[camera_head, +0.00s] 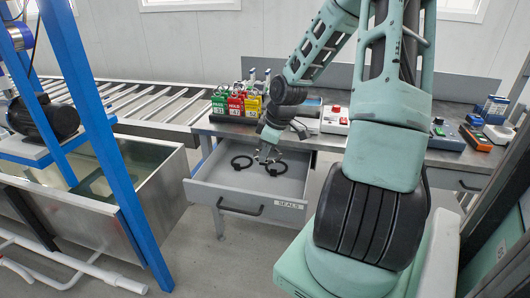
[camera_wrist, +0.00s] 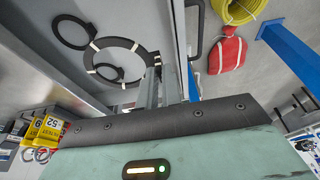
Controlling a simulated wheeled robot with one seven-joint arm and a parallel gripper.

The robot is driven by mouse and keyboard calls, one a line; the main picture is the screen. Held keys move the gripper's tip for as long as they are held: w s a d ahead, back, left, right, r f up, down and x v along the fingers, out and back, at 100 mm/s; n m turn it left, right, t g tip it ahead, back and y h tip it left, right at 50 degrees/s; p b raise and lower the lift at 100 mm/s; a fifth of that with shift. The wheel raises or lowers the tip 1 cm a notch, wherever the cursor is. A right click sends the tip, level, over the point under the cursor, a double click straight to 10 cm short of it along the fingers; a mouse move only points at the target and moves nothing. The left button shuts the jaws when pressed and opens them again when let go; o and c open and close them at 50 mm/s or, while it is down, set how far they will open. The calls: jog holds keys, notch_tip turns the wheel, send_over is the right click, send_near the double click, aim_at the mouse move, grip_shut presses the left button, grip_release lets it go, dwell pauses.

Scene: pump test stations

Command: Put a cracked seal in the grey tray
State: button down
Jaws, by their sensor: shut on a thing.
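An open grey drawer (camera_head: 200,193) labelled SEALS holds black ring seals. In the head view, one ring (camera_head: 241,162) lies at the left and another ring (camera_head: 276,169) is at the right, beside my gripper (camera_head: 265,154). In the wrist view, my gripper (camera_wrist: 166,80) is shut at the edge of a large black ring with pale marks (camera_wrist: 145,56). A smaller ring shows within its outline, and another ring (camera_wrist: 73,45) is at the upper left. I cannot make out a crack. I cannot identify the grey tray for certain.
The bench (camera_head: 320,141) behind the drawer carries red, green and yellow tagged locks (camera_head: 236,103) and several test devices. A roller conveyor (camera_head: 150,100) and a metal tank (camera_head: 160,190) with a blue frame stand at the left. A red bag (camera_wrist: 225,55) lies on the floor.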

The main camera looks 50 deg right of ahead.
jog(key=shift+r+p, duration=1.45)
jog(key=shift+f, duration=0.1)
